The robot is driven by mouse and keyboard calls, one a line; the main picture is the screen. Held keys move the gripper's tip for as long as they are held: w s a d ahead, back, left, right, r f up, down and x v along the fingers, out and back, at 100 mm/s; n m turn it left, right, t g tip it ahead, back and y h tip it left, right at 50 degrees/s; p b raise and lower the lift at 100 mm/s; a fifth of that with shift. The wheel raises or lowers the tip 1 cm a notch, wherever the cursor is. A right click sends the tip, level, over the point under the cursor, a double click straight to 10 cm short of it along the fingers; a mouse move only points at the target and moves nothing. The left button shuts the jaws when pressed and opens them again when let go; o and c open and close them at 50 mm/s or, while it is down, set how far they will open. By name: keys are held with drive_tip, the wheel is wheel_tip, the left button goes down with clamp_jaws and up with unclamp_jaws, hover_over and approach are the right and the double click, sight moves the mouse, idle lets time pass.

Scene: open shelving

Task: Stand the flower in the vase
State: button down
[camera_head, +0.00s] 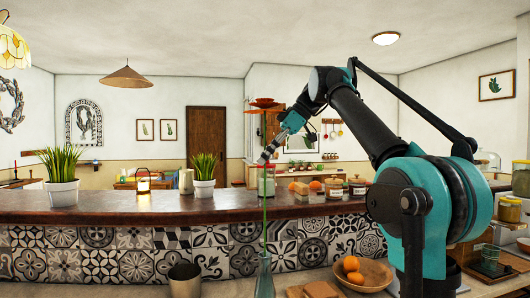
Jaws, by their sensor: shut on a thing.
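The flower (263,104) has an orange-red bloom and a long, thin green stem that hangs upright. My gripper (265,156) reaches in from the upper right and is shut on the stem, below the bloom. The vase (264,280) is blue-grey glass with a narrow neck and stands at the bottom middle, its base cut off by the frame. The stem runs down in line with the vase's mouth. I cannot tell whether its lower end is inside the neck or just above or behind it.
A metal cup (184,281) stands left of the vase. A wooden bowl with oranges (364,276) and a wooden board (313,290) lie to its right. Behind is a tiled counter (130,212) bearing potted plants (62,178), a lantern (143,182) and jars (357,187).

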sight(265, 218)
drive_tip(key=shift+f, duration=9.3)
drive_tip(key=c, duration=1.6)
unclamp_jaws()
drive_tip(key=shift+c, duration=0.2)
drive_tip(key=v, duration=1.2)
